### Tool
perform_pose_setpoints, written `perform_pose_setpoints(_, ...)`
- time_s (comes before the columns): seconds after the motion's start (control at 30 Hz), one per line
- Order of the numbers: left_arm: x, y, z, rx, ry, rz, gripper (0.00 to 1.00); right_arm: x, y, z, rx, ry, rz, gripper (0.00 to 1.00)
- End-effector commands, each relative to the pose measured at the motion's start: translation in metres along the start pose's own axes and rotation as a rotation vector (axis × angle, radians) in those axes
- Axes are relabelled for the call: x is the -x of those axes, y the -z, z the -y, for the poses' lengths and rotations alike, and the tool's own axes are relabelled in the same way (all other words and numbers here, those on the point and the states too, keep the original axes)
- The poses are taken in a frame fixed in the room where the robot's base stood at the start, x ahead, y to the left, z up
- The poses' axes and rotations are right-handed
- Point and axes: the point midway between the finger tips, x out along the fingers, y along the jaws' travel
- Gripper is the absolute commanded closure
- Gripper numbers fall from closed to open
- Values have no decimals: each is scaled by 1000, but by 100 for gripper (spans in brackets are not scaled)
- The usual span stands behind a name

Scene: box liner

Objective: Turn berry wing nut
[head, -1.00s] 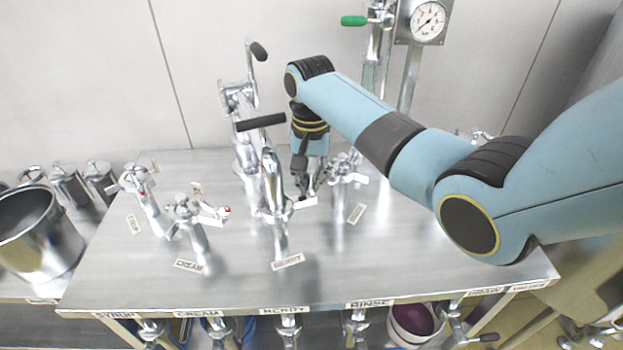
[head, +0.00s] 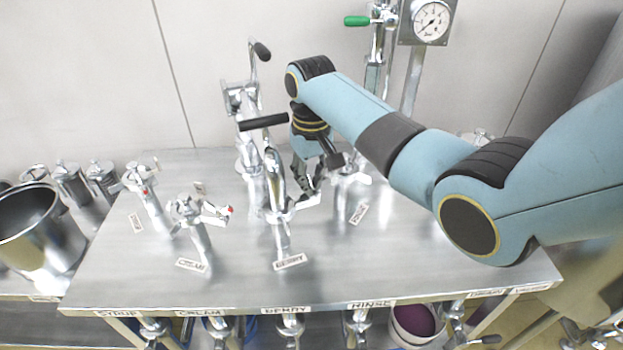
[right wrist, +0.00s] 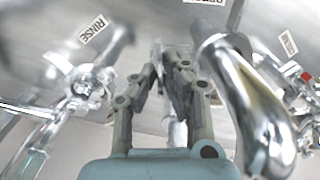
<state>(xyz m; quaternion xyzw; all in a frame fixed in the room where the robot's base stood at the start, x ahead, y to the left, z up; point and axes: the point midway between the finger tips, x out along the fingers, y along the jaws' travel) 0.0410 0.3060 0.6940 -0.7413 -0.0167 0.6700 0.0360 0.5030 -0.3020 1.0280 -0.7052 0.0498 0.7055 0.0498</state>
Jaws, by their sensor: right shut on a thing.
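The berry tap (head: 275,185) is a chrome post with a curved spout, standing in the middle of the steel table behind a berry label (head: 290,262). My right gripper (head: 308,196) is low at the right side of this tap. Its fingers are shut on the berry wing nut (head: 312,200), whose pale wing shows in part by the fingertips. In the right wrist view, the fingers (right wrist: 172,72) close together beside the large chrome spout (right wrist: 250,105); the nut is mostly hidden there. My left gripper is out of view.
The cream tap (head: 195,225) and another tap (head: 145,190) stand to the left. The rinse tap (head: 350,175) is close on the right. A black-handled lever (head: 263,122) rises behind the berry tap. A steel pot (head: 38,230) stands far left. The front table strip is clear.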

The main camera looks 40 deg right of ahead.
Motion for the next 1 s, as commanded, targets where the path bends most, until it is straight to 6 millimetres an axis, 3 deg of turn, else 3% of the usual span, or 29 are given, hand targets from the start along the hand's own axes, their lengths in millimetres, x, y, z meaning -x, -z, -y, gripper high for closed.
perform_pose_setpoints(0.43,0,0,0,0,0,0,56,1,1,0,11,-1,-3,100)
perform_pose_setpoints(0.5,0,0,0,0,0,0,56,1,1,0,11,0,-3,86)
perform_pose_setpoints(0.63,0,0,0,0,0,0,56,1,1,0,10,0,-2,70)
perform_pose_setpoints(1.0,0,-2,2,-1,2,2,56,9,1,0,10,0,-4,70)
